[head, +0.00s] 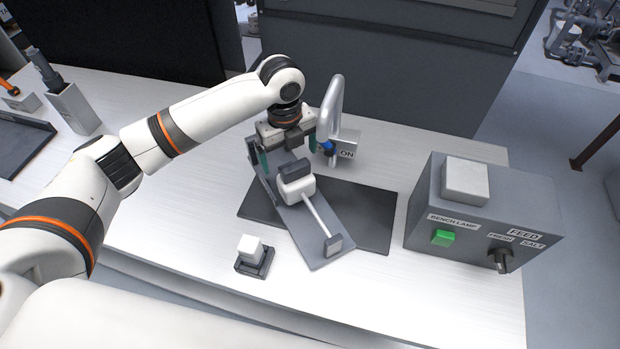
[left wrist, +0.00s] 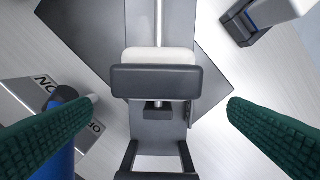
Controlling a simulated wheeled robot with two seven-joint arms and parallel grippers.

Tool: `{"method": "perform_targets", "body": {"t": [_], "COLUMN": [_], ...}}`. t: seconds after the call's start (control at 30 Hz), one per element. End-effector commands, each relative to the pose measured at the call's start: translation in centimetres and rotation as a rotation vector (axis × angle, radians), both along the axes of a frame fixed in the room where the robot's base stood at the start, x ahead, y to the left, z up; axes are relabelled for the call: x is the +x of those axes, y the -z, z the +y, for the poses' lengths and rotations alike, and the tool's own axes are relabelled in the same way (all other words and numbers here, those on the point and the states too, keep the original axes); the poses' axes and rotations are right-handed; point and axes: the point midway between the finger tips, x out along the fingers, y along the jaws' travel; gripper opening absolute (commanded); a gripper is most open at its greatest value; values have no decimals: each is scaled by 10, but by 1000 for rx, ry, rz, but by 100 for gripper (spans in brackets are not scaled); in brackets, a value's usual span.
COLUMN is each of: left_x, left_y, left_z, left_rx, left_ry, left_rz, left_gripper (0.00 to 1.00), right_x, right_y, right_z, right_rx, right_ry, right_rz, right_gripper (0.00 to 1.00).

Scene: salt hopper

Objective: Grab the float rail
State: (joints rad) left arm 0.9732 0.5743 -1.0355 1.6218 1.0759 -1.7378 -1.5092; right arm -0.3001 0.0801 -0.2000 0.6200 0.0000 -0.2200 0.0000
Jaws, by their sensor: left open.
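The float rail (head: 307,234) is a long grey plate on a dark mat, carrying a white block (head: 298,188) with a dark bar and a thin rod to a small grey end block. My left gripper (head: 289,152) is over its far end, fingers pointing down. In the left wrist view the rail (left wrist: 181,25) runs down the middle. There my left gripper (left wrist: 161,101) is open, with green fingers either side of the dark bar (left wrist: 155,81) and a gap on both sides. Nothing is held. My right gripper is not in view.
A tap-like grey pipe (head: 334,100) with an ON label stands close behind the gripper's right finger. A control box (head: 470,215) with a green button and a knob is at right. A small white cube on a dark base (head: 250,250) sits front left. The bench between is clear.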

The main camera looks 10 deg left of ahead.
Motion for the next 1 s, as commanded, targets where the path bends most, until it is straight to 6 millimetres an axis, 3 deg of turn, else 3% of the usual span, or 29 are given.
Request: {"method": "perform_targets", "body": {"t": [0.37, 0.6, 0.9, 1.0], "left_x": [0, 3, 3, 3], "left_y": [34, 68, 75, 75], "left_z": [-1, -3, -2, -2], "left_rx": [12, 12, 11, 11], "left_ry": [14, 13, 14, 14], "left_rz": [19, 17, 13, 13], "left_gripper": [98, 98, 98, 82], "right_x": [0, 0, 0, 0], "right_y": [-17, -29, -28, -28], "right_z": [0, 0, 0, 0], "right_rx": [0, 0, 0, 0], "right_ry": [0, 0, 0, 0], "right_rz": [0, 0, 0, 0], "right_gripper": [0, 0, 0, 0]}}
